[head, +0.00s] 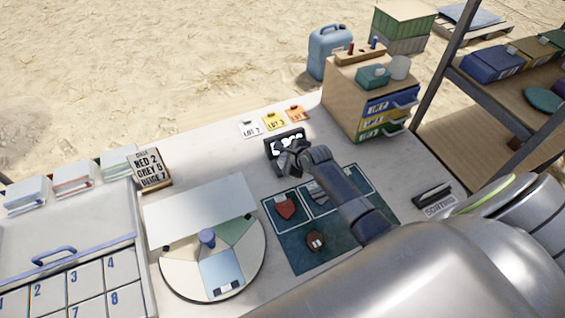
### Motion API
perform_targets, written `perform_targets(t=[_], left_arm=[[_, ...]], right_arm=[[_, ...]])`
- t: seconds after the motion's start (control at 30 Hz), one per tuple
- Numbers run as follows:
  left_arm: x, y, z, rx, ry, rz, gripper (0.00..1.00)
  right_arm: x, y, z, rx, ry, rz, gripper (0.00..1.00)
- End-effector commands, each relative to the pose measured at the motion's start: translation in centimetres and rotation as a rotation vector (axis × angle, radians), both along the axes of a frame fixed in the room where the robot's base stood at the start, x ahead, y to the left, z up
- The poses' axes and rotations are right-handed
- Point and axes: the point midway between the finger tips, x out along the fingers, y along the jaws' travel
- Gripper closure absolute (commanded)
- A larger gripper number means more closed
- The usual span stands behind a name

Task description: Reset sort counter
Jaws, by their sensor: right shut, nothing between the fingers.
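The sort counter (275,150) is a small dark box with a lit white display, standing on the table behind the green sorting mat (300,256). The digits are partly covered and cannot be read. My right gripper (287,163) is shut and empty, right at the counter's front face. I cannot tell whether it touches the counter. My right arm reaches in over the mat from the lower right. My left gripper is not in view.
A red piece (285,207) and a brown piece (315,240) lie on the mat. A round divided turntable (180,277) with an upright white panel (200,210) stands to the left. Coloured lot cards (273,121) lie behind the counter. A drawer cabinet (345,108) stands back right.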

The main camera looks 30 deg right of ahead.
Motion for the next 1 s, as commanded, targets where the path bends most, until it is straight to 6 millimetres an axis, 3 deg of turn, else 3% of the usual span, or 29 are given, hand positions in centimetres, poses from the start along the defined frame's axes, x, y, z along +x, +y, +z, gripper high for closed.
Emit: perform_targets(t=[1.0], left_arm=[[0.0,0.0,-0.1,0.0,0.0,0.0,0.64]], right_arm=[[0.0,0.0,-1.2,0.001,0.001,0.0,1.0]])
